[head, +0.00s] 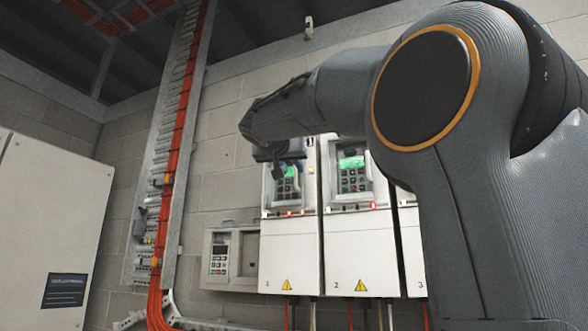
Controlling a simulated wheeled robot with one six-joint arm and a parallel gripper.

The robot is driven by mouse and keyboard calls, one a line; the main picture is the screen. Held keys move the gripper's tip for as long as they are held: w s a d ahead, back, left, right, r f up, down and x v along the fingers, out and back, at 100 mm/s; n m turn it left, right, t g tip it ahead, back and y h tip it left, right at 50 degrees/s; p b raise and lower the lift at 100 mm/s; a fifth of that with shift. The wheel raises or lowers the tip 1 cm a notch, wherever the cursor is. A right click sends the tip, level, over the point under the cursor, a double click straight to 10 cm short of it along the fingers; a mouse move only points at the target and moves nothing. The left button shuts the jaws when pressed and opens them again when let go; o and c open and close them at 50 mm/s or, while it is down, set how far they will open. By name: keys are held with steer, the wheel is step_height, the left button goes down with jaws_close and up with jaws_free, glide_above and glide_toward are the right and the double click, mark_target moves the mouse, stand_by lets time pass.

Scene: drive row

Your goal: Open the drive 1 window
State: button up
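The drive 1 cabinet (290,250) is white, with the number 1 and a yellow warning triangle at its lower front. Its window (270,196) is in the upper part, with a keypad and a lit green display behind it. My arm reaches from the right, and my gripper (278,160) is in front of the top of this window, hiding part of the display. I cannot tell whether the gripper touches the window. The fingers are small and dark, and whether they are open or shut is unclear. I cannot tell whether the window is fully shut.
Drive 2 (360,250) stands close on the right, with drive 3 (411,250) partly behind my arm. A grey wall box with a keypad (220,258) is to the left. A cable ladder (170,150) with orange cables and a white cabinet (50,220) are further left.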

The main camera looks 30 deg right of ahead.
mark_target(295, 173)
steer(key=shift+p+x, duration=0.5)
steer(key=shift+x, duration=1.2)
jaws_close()
